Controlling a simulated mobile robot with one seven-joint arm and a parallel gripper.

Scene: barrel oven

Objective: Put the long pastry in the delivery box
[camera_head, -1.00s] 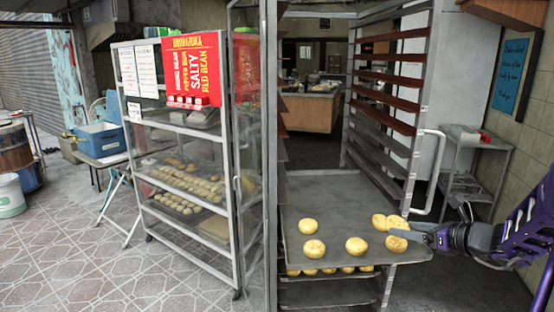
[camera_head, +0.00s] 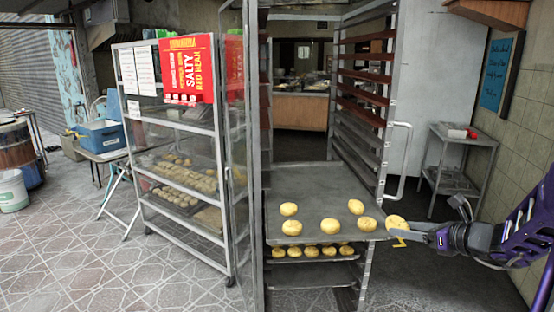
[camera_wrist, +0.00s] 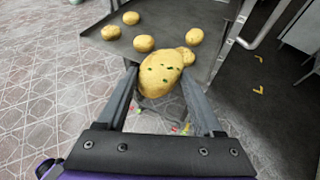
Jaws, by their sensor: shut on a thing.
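My gripper (camera_head: 412,228) is at the right front corner of the upper metal tray (camera_head: 345,180). It is shut on a golden pastry (camera_head: 395,221). In the wrist view the held pastry (camera_wrist: 160,76) is oblong with green flecks, between the two fingers. A smaller rounded piece (camera_wrist: 188,55) shows just beyond it; I cannot tell whether it is part of it. The pastry appears at or just past the tray's edge. A blue box (camera_head: 101,136) stands on a folding table at the far left; I cannot tell whether it is the delivery box.
Several round buns (camera_head: 328,226) lie on the upper tray, with more on a lower tray (camera_head: 310,252). The tray rack (camera_head: 365,120) has an upright and handle close to my gripper. A glazed trolley (camera_head: 185,170) stands left. A small metal table (camera_head: 460,150) stands right.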

